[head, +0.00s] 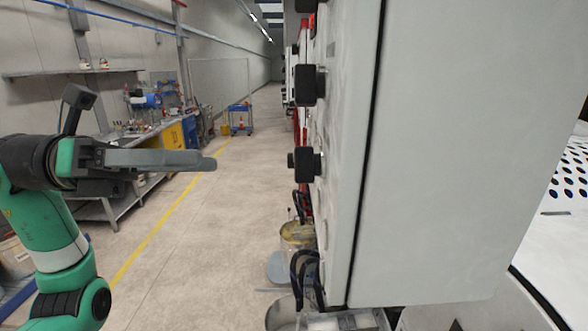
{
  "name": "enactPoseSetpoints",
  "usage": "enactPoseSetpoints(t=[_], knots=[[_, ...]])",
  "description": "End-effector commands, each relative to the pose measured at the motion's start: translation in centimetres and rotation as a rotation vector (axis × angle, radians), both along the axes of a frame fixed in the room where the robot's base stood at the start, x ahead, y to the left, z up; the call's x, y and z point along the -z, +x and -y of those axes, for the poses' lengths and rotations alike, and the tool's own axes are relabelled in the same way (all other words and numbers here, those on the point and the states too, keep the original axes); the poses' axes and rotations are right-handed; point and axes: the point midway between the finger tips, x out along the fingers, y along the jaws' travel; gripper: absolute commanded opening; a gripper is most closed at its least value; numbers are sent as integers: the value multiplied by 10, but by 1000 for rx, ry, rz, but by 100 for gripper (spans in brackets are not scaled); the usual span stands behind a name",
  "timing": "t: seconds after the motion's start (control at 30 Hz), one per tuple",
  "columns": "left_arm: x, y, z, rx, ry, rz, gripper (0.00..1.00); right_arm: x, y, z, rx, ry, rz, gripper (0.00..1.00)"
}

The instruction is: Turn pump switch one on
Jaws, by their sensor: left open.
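A grey-white control cabinet (455,150) fills the right half of the head view, seen nearly edge-on. Black knob switches stick out from its left-facing panel: an upper one (309,85) and a lower one (305,164). Labels are not readable, so I cannot tell which is pump switch one, nor which way each knob is turned. My left gripper (209,163) points right toward the panel, at about the lower knob's height in the picture. It is open and empty, apart from the knobs with a clear gap between. My right gripper is not in view.
Below the panel are black hoses (304,275) and a yellowish bucket (297,236). A workbench (125,195) with tools stands along the left wall, and a blue cart (239,120) farther back. The floor between bench and cabinet is mostly free.

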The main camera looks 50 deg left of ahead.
Motion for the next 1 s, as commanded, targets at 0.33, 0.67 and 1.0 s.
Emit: enactPoseSetpoints(t=[0.33,0.67,1.0], knots=[[-2,44,40,10,-1,1,49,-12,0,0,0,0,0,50],[-1,84,74,6,-2,0,49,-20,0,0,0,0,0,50],[0,87,76,4,-1,1,42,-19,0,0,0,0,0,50]])
